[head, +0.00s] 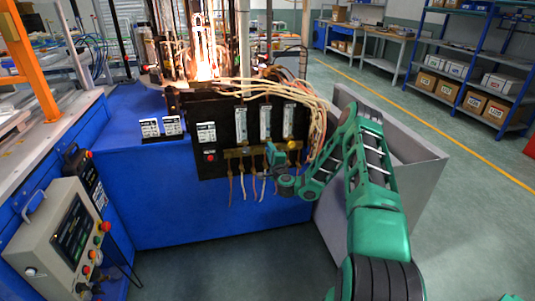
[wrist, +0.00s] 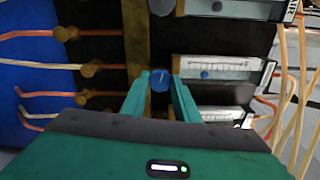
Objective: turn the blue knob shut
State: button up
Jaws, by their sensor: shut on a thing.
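The blue knob (wrist: 159,79) shows in the wrist view between the fingertips of my gripper (wrist: 160,84). A light line runs across the knob's face at a slant. The two green fingers are on either side of the knob, shut on it. In the head view my gripper (head: 276,160) reaches the brass manifold along the bottom of the black panel (head: 225,133). There my gripper hides the blue knob.
Flow meters with scales (head: 265,122) stand above the manifold, and thin hoses hang below it. Beige hoses (head: 300,95) bend over the panel's top right. A flame (head: 204,70) burns behind it.

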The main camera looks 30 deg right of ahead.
jog(key=shift+a, duration=0.15)
dwell(0.4)
jog(key=o, duration=1.1)
jog(key=shift+f, duration=0.1)
jog(key=shift+c, duration=0.2)
jog(key=v, duration=1)
jog(key=shift+s, duration=0.3)
